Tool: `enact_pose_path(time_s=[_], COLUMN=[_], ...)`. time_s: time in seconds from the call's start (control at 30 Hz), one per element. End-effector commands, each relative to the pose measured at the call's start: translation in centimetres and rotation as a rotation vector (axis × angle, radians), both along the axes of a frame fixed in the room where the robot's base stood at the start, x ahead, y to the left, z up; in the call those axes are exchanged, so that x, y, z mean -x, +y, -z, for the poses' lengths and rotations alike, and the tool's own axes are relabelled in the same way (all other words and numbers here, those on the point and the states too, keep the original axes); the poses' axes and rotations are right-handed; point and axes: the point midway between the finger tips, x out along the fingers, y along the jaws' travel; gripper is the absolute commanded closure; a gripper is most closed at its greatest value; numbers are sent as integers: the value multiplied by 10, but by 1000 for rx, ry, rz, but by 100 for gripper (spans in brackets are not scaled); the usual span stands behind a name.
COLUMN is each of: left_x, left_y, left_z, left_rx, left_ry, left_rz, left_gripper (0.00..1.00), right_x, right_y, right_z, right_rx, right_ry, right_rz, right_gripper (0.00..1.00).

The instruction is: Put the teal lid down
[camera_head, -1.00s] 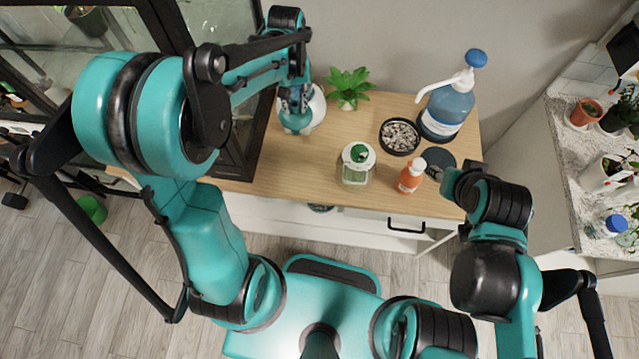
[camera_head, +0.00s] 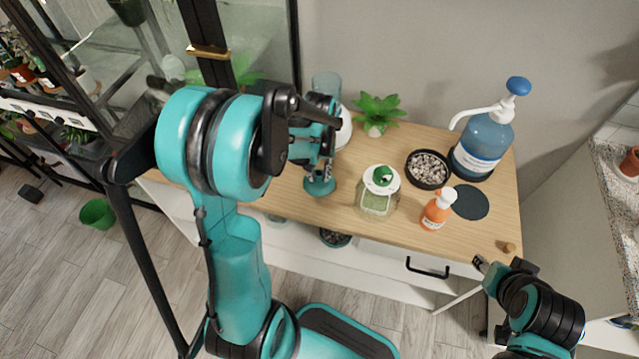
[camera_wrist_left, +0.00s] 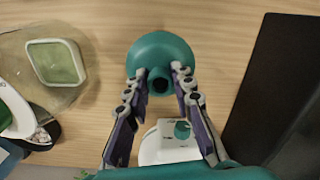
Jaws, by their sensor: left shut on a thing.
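The teal lid (camera_head: 319,187) is round with a small knob on top. My left gripper (camera_head: 318,168) is shut on it by the knob and holds it level over the wooden tabletop (camera_head: 290,205), left of the glass jar. In the left wrist view the lid (camera_wrist_left: 160,50) sits at the fingertips (camera_wrist_left: 160,82). I cannot tell whether its rim touches the wood. A white rounded container (camera_head: 344,130) stands behind the left gripper, partly hidden by it. My right gripper (camera_head: 482,264) is low at the table's front right; its jaws are too small to read.
A glass jar with white lid and green knob (camera_head: 379,203), an orange bottle (camera_head: 436,212), dark round mat (camera_head: 470,202), pebble bowl (camera_head: 428,168), blue pump bottle (camera_head: 483,145) and plant (camera_head: 377,112) occupy the table. A dark-framed glass cabinet (camera_head: 235,60) stands left.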

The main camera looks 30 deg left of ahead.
Motion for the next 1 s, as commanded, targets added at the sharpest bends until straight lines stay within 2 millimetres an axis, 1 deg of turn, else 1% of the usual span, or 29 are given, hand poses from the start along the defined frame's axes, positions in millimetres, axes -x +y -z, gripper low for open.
enact_pose_path(time_s=[0.2,0.23,0.47,0.6,0.63,0.67,0.7,1.0], left_x=[0,0,0,0,0,0,0,0], left_y=[0,0,0,0,0,0,0,0], left_z=[32,35,34,38,39,38,37,37], left_rx=[0,0,0,0,0,0,0,0], left_ry=[0,0,0,0,0,0,0,0], left_rz=[0,0,0,0,0,0,0,0], left_gripper=[100,100,100,100,74,66,56,56], right_x=[0,0,0,0,0,0,0,0], right_y=[0,0,0,0,0,0,0,0], right_z=[16,17,15,19,19,18,18,17], right_rx=[0,0,0,0,0,0,0,0], right_ry=[0,0,0,0,0,0,0,0], right_rz=[0,0,0,0,0,0,0,0], right_gripper=[60,60,60,60,60,60,60,60])
